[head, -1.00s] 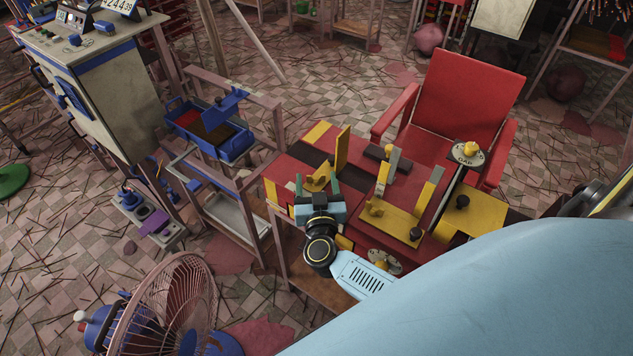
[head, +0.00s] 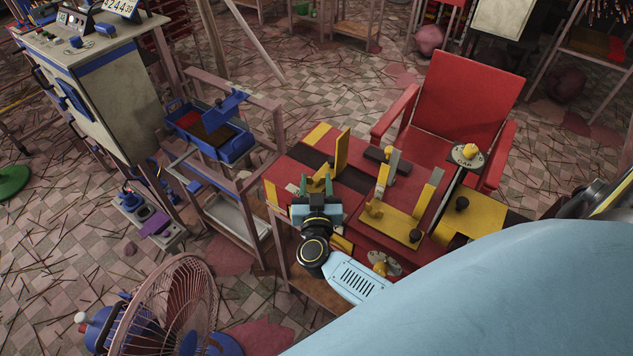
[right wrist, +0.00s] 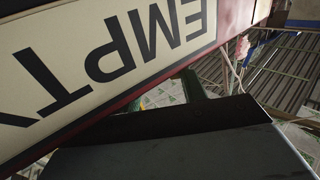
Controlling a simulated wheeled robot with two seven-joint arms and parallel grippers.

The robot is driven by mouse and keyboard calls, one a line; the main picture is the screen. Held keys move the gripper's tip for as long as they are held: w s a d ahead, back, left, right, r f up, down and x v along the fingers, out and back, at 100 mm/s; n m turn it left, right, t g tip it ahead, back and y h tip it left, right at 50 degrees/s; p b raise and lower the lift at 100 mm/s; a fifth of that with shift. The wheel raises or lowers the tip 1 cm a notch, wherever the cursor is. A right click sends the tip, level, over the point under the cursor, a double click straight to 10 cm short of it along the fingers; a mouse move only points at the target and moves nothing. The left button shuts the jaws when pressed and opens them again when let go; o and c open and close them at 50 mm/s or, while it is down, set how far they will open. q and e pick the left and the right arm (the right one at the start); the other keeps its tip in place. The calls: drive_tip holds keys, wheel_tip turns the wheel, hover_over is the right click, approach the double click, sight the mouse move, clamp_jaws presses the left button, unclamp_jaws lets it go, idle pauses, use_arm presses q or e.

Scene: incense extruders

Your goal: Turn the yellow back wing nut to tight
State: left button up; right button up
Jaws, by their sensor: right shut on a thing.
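My right gripper (head: 316,185) reaches over the left end of the red and yellow bench (head: 285,172) in the head view. Its green fingers are shut on a yellow wing nut (head: 320,175), which stands beside an upright yellow plate (head: 342,150). The gripper body hides the lower part of the nut and its mount. In the right wrist view a green finger (right wrist: 190,84) shows past the dark gripper body, and the nut's grip is largely hidden. How tight the nut is cannot be seen. My left gripper is not in view.
Another yellow fixture (head: 402,222) with upright posts and a black knob stands to the right on the bench. A red chair (head: 462,105) is behind it. A blue tray (head: 210,132) is on a rack to the left. An upside-down EMPTY sign (right wrist: 150,35) fills much of the wrist view.

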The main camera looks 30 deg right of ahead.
drive_tip(key=shift+a+m+g+h, duration=0.2)
drive_tip(key=shift+m+g+h, duration=0.3)
drive_tip(key=shift+m+h, duration=0.15)
drive_tip(key=shift+w+a+m+g+h, duration=0.1)
drive_tip(key=shift+w+m+g+h, duration=0.05)
drive_tip(key=shift+m+g+h, duration=0.7)
drive_tip(key=shift+w+f+m+g+h+b, duration=0.1)
drive_tip(key=shift+m+g+h+b, duration=0.5)
drive_tip(key=shift+m+g+h, duration=0.9)
drive_tip(key=shift+g, duration=0.25)
drive_tip(key=o, duration=1)
drive_tip(key=shift+n, duration=0.3)
drive_tip(key=shift+r, duration=0.25)
wheel_tip(320, 180, up, 10)
drive_tip(key=p, duration=1)
drive_tip(key=shift+f, duration=0.15)
